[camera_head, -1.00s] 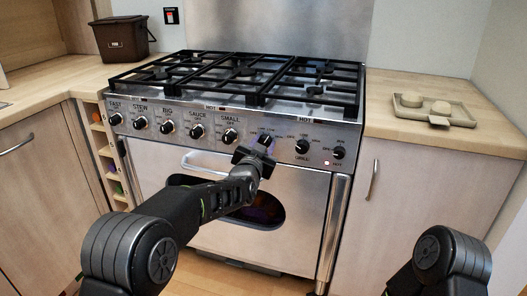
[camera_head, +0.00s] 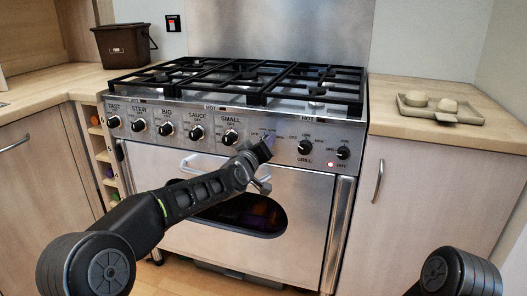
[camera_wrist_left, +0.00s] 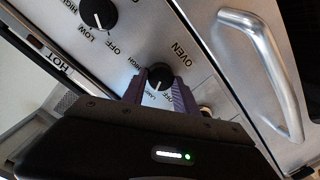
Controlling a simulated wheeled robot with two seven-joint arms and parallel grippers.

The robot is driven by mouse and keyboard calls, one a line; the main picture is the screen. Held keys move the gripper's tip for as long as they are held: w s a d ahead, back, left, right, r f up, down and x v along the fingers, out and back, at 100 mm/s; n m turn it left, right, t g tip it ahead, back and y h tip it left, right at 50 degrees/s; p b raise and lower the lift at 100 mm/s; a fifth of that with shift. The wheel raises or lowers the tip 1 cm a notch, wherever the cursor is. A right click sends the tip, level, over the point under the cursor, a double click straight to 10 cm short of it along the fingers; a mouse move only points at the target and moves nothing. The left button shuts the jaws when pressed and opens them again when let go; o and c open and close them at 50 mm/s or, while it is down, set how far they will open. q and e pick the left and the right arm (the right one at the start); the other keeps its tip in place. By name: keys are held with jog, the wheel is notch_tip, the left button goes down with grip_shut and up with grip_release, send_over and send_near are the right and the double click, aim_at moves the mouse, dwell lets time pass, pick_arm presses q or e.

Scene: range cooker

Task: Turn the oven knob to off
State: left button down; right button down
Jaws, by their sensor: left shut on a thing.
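The oven knob (camera_wrist_left: 160,75) is black with a white pointer mark, on the steel front panel beside the word OVEN in the left wrist view. The pointer is on the side of the OFF lettering, but I cannot tell if it lines up exactly. My left gripper (camera_wrist_left: 160,88) is shut on the knob, with one purple finger on each side. In the head view my left gripper (camera_head: 267,143) is at the panel between the SMALL and GRILL knobs and mostly hides the oven knob. My right gripper is out of view.
The cooker (camera_head: 290,215) has more knobs along the panel, and the grill knob (camera_head: 305,147) is just right of my gripper. The oven door handle (camera_wrist_left: 265,65) runs below the panel. A tray (camera_head: 470,118) sits on the right counter, a brown bin (camera_head: 120,45) on the left.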

pick_arm(q)
jog(key=shift+a+f+n+h+b, duration=0.1)
jog(key=shift+n+h+b, duration=0.2)
jog(key=shift+n+b, duration=1.3)
jog(key=shift+a+f+n+h+b, duration=0.1)
jog(key=shift+n+h+b, duration=0.45)
jog(key=shift+n, duration=1.85)
jog(key=shift+y, duration=0.25)
jog(key=c, duration=0.9)
grip_release()
jog(key=shift+c, duration=0.2)
